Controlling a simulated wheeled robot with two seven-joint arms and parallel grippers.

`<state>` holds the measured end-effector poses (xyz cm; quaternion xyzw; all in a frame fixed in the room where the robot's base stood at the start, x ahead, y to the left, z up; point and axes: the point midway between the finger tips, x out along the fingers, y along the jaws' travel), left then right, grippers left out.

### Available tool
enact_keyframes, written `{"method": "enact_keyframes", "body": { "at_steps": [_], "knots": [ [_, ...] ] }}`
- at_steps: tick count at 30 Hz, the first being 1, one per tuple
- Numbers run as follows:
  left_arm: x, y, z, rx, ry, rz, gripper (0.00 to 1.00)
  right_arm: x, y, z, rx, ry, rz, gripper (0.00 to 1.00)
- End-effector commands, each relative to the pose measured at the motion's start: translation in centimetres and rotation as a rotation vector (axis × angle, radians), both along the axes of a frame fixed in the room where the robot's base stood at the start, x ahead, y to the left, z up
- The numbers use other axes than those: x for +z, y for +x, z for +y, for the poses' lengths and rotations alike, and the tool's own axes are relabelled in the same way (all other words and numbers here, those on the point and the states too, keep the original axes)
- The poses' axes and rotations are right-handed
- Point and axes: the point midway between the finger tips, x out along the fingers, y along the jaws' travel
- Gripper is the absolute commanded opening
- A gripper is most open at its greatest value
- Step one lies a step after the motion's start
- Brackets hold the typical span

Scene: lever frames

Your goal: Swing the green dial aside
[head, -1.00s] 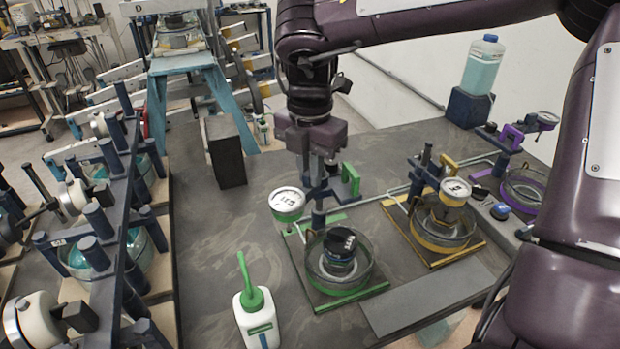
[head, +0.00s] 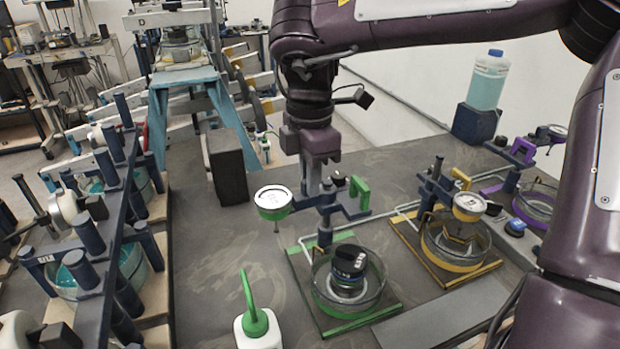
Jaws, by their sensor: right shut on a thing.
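The green dial (head: 273,200) is a round white-faced gauge with a green rim, on the left end of a dark swing arm (head: 302,205). The arm sits on an upright post (head: 325,234) at the green station. The dial hangs to the left of the glass dish (head: 347,306), clear of it. A dark-topped cylinder (head: 349,264) stands in the dish. A green handle (head: 359,190) rises at the right of the arm. My right gripper (head: 315,188) points down and is shut at the swing arm near the post; its fingertips are partly hidden. My left gripper is not in view.
A yellow station (head: 455,240) and a purple station (head: 530,200) stand to the right. A white bottle with a green spout (head: 257,322) stands in front, left of the green station. A dark block (head: 228,165) stands behind left. Bare tabletop lies left of the dial.

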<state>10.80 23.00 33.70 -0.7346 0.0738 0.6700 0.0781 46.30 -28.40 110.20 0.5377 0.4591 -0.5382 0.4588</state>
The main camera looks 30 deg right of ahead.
Motion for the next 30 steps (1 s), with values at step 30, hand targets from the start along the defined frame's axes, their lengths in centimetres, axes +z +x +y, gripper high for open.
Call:
{"method": "enact_keyframes", "body": {
  "at_steps": [30],
  "knots": [
    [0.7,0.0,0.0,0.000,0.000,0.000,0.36,2.8,0.1,0.0,-0.008,0.000,-0.005,0.35]
  ]
}}
